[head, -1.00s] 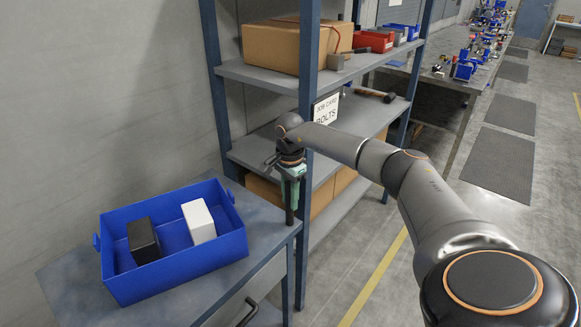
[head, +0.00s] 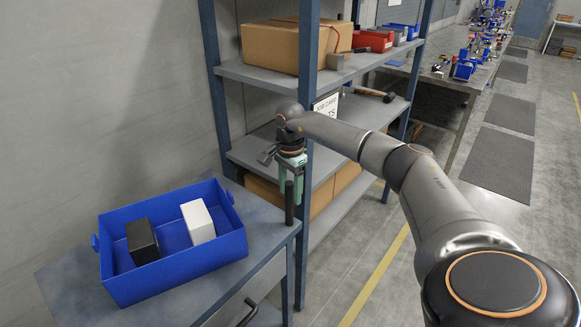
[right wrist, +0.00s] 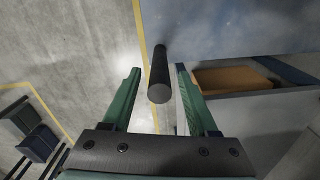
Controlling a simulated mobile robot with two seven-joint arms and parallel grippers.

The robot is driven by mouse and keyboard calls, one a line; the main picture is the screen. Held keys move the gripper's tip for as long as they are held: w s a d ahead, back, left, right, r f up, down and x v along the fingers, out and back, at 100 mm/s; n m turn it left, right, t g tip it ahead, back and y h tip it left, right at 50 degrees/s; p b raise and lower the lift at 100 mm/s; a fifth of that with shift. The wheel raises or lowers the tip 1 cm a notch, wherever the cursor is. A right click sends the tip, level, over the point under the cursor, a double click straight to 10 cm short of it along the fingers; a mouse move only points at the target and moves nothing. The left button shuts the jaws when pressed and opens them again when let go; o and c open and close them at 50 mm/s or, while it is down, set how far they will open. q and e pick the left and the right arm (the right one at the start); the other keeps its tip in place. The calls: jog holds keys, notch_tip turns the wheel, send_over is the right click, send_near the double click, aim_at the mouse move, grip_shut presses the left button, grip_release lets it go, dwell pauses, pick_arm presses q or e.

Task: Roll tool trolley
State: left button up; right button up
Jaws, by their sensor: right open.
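The tool trolley has a grey-blue top (head: 75,280), at the lower left of the head view. A black upright post (head: 289,205) stands at its right corner; the wrist view shows the post (right wrist: 159,80) end-on, beside the trolley top (right wrist: 230,25). My right gripper (head: 291,190) is open, with green fingers pointing down at the post's upper end. In the wrist view the post lies between the open fingers (right wrist: 158,70), with a gap on either side. My left gripper is not in view.
A blue bin (head: 180,278) on the trolley holds a black box (head: 142,241) and a white box (head: 198,221). A shelf rack (head: 308,60) with cartons stands just behind the post. Open floor with a yellow line (head: 375,275) lies to the right.

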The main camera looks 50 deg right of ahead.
notch_tip(320, 180, up, 10)
jog(key=shift+r, duration=0.1)
dwell(0.6)
